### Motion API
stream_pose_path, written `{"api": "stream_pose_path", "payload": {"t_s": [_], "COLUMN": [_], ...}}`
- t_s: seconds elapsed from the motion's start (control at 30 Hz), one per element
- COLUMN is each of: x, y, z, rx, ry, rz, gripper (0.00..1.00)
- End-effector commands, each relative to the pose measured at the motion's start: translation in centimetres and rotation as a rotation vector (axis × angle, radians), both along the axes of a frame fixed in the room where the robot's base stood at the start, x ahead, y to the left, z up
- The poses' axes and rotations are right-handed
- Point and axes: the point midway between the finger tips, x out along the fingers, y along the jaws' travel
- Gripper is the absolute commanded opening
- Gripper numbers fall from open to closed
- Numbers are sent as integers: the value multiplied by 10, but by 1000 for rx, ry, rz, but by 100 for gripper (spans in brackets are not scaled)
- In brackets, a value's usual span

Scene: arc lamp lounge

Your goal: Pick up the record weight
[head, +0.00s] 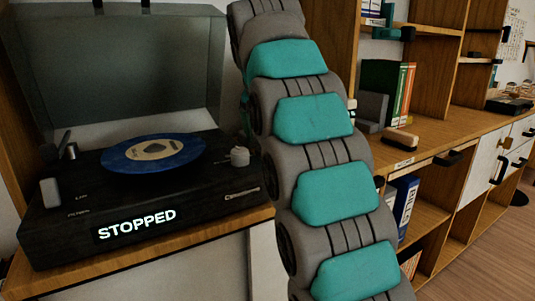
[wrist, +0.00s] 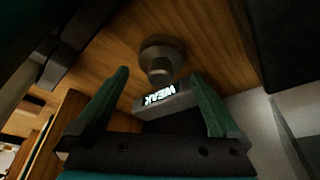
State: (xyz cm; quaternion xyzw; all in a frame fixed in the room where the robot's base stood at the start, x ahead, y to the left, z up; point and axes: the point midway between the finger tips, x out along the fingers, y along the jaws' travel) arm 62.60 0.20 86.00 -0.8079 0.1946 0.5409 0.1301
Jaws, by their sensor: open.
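A grey, round, stepped piece that looks like the record weight (wrist: 162,54) sits on a wooden surface in the wrist view. A small grey label block (wrist: 165,99) with lit letters is close to it, partly between my fingers. My gripper (wrist: 159,74) is open, with its two dark green fingers apart. The weight shows just beyond the fingertips, roughly centred between them, and nothing is held. In the head view my arm covers the middle, and I cannot make out the gripper or the weight there.
A record player (head: 60,225) with a blue record (head: 153,152), raised lid and "STOPPED" display stands at left, with a grey knob (head: 240,156) at its right. A wooden shelf unit (head: 435,133) at right holds books, binders and a small wooden-topped block (head: 401,139).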

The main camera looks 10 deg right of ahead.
Motion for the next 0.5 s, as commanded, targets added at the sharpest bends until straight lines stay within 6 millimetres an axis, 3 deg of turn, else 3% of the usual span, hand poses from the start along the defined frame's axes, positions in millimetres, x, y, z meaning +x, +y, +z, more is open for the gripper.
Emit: {"api": "stream_pose_path", "payload": {"t_s": [0.17, 0.4, 0.5], "x": [4, 5, 5], "y": [-2, -2, -2], "z": [-13, -14, -14], "rx": [-1, 0, 0], "ry": [1, -1, -1], "rz": [1, 1, 1], "gripper": [100, 100, 91]}}
